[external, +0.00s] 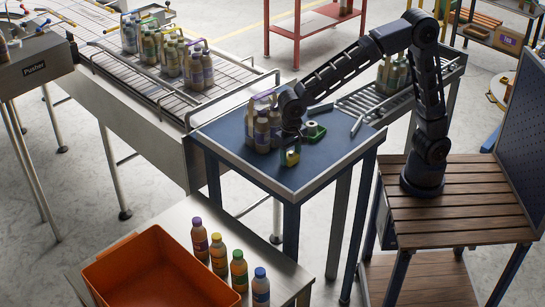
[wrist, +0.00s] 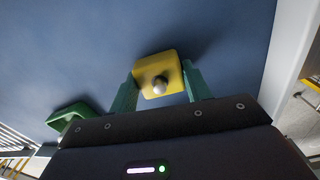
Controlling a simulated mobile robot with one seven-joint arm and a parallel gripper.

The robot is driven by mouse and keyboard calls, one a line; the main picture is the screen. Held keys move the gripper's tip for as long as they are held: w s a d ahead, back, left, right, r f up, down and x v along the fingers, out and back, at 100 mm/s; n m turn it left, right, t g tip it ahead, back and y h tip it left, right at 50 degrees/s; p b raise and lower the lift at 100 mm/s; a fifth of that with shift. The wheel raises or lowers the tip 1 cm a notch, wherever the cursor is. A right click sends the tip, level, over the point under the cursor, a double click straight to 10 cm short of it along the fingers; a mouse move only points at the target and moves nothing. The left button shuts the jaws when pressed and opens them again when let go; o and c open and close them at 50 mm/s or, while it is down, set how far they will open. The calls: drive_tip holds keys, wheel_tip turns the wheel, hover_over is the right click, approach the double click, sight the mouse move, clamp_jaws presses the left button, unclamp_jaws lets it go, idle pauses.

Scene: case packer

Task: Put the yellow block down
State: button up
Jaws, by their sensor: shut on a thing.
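The yellow block (wrist: 150,66) has a round grey knob on it. It sits between the two teal fingers of my gripper (wrist: 160,86), which is shut on it. In the external view the yellow block (external: 292,159) is at my gripper, over the front part of the blue tabletop (external: 300,177). A dark shadow lies beside the block in the wrist view. I cannot tell whether its underside touches the tabletop.
A green block (external: 316,137) with a pale round part stands just behind, also at left in the wrist view (wrist: 68,117). A bottle pack (external: 262,132) stands left of my gripper. A conveyor (external: 150,75) adjoins the table. Blue tabletop in front is clear.

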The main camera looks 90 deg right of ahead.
sight(291, 152)
drive_tip(key=shift+f, duration=0.1)
drive_tip(key=o, duration=1)
drive_tip(key=shift+o, duration=0.2)
wheel_tip(291, 152, up, 12)
drive_tip(key=s+d+r+n+t, duration=0.1)
drive_tip(key=s+d+r+n, duration=0.15)
drive_tip(key=s+d, duration=0.55)
drive_tip(key=s+d+f+n+t, duration=0.1)
drive_tip(key=s+d+n, duration=0.3)
drive_tip(key=s, duration=0.9)
drive_tip(key=s+d+f+n+t, duration=0.2)
drive_tip(key=s+d+f+n, duration=0.1)
drive_tip(key=s, duration=1)
drive_tip(key=shift+d+f+n+t, duration=0.35)
drive_tip(key=shift+d+f, duration=0.2)
drive_tip(key=shift+d, duration=0.5)
